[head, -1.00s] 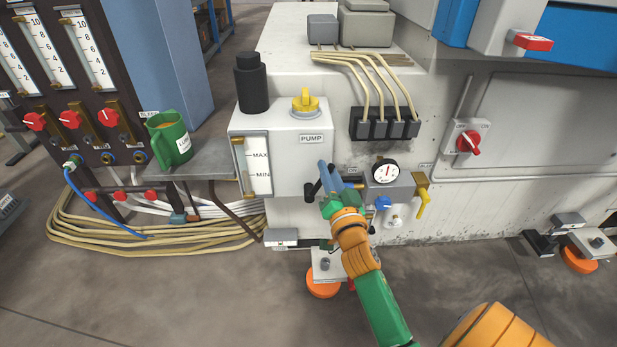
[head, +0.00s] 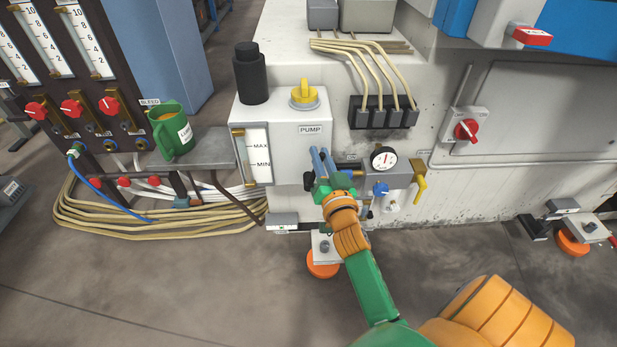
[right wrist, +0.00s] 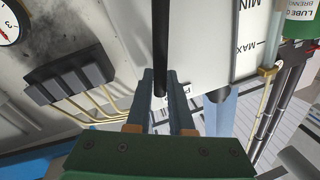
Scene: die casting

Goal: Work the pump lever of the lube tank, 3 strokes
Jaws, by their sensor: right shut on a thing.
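The lube tank (head: 290,146) is a white box with a yellow cap (head: 304,94), a PUMP label and a sight glass (head: 252,157) marked MAX and MIN. My right gripper (head: 320,152) is in front of the tank's lower right part, under the PUMP label. In the right wrist view the pump lever (right wrist: 160,45) is a thin black rod that runs down between the two blue-grey fingers (right wrist: 161,88). The gripper is shut on it. In the head view the fingers hide most of the lever. My left gripper is in neither view now.
A pressure gauge (head: 384,158), a blue tap (head: 381,189) and a yellow handle (head: 420,188) are close right of my gripper. Cable coils (head: 150,222) lie below.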

